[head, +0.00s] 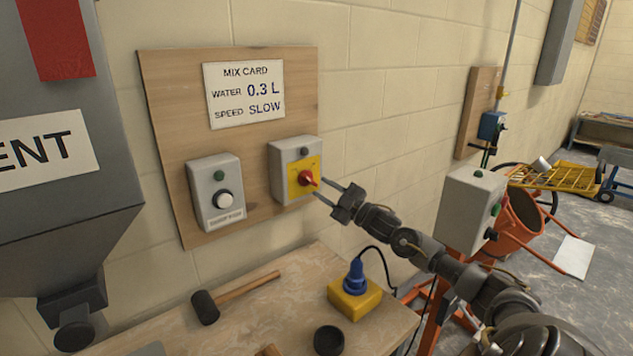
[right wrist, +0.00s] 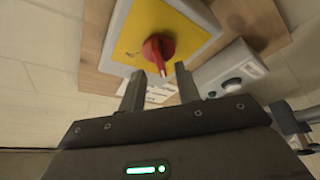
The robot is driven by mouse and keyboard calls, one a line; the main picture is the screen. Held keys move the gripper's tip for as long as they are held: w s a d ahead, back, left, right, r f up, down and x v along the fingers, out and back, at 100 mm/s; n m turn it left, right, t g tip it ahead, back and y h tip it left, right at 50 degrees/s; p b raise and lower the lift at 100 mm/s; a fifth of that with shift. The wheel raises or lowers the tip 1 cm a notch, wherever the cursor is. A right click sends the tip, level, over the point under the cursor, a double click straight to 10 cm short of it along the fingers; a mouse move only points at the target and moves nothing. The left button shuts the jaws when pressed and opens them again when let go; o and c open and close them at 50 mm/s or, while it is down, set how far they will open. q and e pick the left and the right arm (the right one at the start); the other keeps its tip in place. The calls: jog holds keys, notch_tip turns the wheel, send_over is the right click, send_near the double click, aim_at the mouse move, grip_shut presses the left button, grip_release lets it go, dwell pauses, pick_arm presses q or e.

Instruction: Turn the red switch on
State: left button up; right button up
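The red switch (head: 308,178) is a rotary knob on a yellow plate on a grey box (head: 283,160), mounted on a wooden wall board. My right gripper (head: 322,189) is just to the right of the knob, its two fingers open and pointing at it. In the right wrist view the red knob (right wrist: 158,50) sits just beyond the gap between the open fingertips (right wrist: 157,78). The fingers appear apart from the knob. A dark round lamp (head: 304,151) sits above the yellow plate. My left gripper is not in view.
A second grey box (head: 216,192) with a white knob is to the left on the board (head: 165,110), below the mix card (head: 244,94). The bench (head: 255,318) below holds a mallet (head: 207,305) and a yellow box with a blue plug (head: 353,297). A grey hopper (head: 60,200) stands at left.

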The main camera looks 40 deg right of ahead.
aim_at(313, 183)
jog(key=shift+p+x, duration=0.4)
jog(key=shift+x, duration=1.35)
jog(key=shift+s, duration=0.1)
jog(key=shift+c, duration=0.3)
grip_shut()
